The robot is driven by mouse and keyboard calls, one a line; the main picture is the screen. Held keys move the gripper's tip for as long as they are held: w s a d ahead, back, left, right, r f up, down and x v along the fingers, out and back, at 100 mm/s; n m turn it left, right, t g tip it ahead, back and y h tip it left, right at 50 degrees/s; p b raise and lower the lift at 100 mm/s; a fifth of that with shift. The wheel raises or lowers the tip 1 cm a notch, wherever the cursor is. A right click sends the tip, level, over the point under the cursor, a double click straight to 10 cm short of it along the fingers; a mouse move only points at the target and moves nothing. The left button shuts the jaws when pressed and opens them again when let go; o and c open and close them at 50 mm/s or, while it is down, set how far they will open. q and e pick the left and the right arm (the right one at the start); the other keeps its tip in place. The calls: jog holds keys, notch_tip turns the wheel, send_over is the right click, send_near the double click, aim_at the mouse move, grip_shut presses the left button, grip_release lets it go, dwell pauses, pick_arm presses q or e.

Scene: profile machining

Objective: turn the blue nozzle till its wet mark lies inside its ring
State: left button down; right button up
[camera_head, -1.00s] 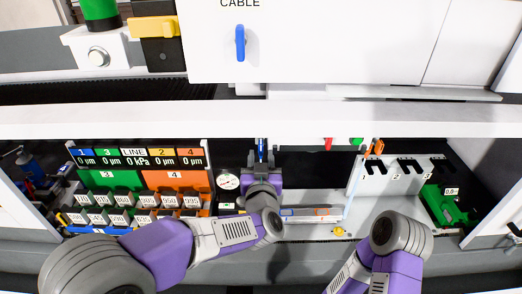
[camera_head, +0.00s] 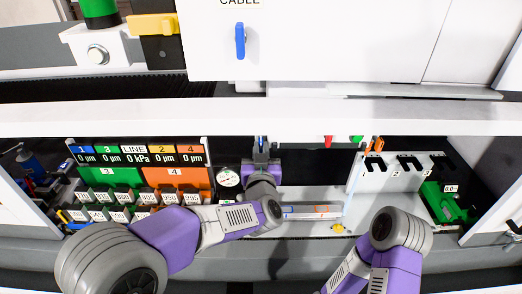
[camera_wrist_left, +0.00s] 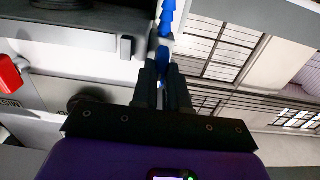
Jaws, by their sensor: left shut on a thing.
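The blue nozzle (camera_wrist_left: 166,18) shows in the left wrist view as a blue ridged piece running down between my fingers. In the head view only a small bit of blue (camera_head: 261,139) shows at my left fingertips, under the white beam. My left gripper (camera_wrist_left: 163,62) is shut on the blue nozzle, one dark finger on each side. In the head view the left gripper (camera_head: 261,148) points away from me. I cannot make out the wet mark or the ring. My right arm is at the lower right of the head view, with its gripper out of sight.
A round gauge (camera_head: 228,177) stands just left of my left wrist. Labelled green and orange bins (camera_head: 174,178) sit under a display (camera_head: 137,157) further left. A white slotted rack (camera_head: 400,172) and green fixture (camera_head: 444,202) are at the right. The white beam (camera_head: 330,118) crosses above.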

pick_arm(q)
jog(key=shift+f+n+b, duration=0.1)
jog(key=shift+n+b, duration=0.7)
jog(key=shift+b, duration=0.2)
jog(key=c, duration=1.1)
grip_release()
jog(key=shift+c, duration=0.2)
jog(key=s, duration=0.7)
jog(key=shift+s+b, duration=0.35)
jog(key=shift+b, duration=0.05)
